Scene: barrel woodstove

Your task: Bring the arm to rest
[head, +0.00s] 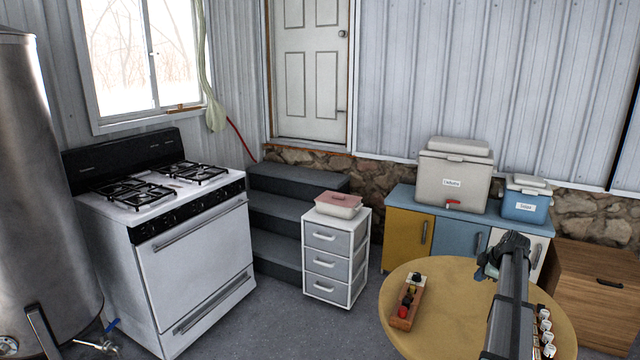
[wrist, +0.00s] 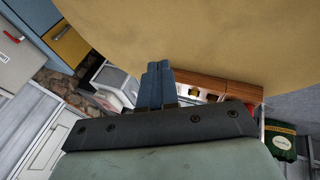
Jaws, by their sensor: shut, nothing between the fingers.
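My arm (head: 510,290) reaches up over the right part of the round yellow table (head: 440,335), bent at its top end. In the wrist view my gripper (wrist: 158,68) shows two blue-grey fingers pressed together, with nothing between them. In the head view the fingertips are too small to make out. The wrist picture is tilted, and the table (wrist: 220,35) fills its upper part. The wooden holder (wrist: 222,85) shows partly behind the fingers and the gripper body. I cannot tell how far the fingers are from the table.
The wooden holder (head: 398,318) with small red, black and yellow things lies left of my arm on the table. Several small white-topped jars (head: 547,337) stand to its right. A cabinet (head: 405,238) with two coolers is behind. A drawer unit (head: 328,263) and stove (head: 195,275) stand left.

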